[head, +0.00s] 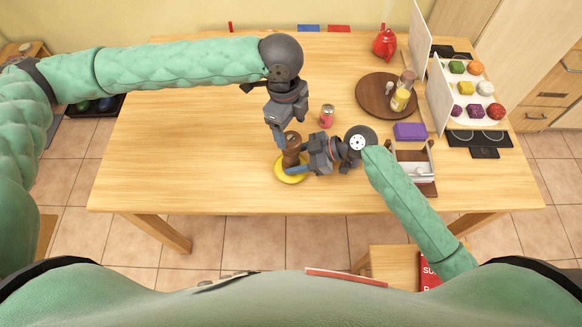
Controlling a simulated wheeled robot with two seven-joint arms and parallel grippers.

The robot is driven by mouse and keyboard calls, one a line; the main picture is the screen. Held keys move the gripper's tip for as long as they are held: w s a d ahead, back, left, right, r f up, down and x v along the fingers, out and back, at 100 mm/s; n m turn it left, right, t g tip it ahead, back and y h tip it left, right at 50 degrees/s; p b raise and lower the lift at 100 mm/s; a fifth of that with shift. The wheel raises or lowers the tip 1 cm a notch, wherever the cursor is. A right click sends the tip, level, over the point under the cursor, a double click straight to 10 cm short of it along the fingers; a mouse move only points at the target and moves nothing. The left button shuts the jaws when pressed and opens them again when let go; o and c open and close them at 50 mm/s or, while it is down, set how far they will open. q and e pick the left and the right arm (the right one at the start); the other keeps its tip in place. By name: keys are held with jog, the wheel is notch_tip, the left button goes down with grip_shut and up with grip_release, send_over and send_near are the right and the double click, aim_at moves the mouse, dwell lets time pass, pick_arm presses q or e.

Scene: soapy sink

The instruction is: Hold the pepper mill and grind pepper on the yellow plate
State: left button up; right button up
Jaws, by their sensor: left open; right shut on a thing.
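The pepper mill (291,150) is a brown wooden shape above the yellow plate (290,178), which lies on the table near its front edge. My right gripper (293,157) comes from the right and is shut on the mill's body; its fingers partly cover the mill. My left gripper (285,134) comes down from above and behind, open, with its fingers close to the mill's top. I cannot tell whether it touches the mill. The plate is partly hidden by the mill and the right gripper. I cannot tell if the mill's base touches the plate.
A red can (327,116) stands just behind my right gripper. To the right are a round brown board (377,98) with a glass jar (402,92), a purple block (410,131) and a white rack (478,93) of colourful items. A red teapot (385,43) stands at the back. The table's left side is clear.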

aim_at(290, 138)
pick_arm(q)
jog(key=shift+f, duration=3.3)
jog(key=c, duration=0.9)
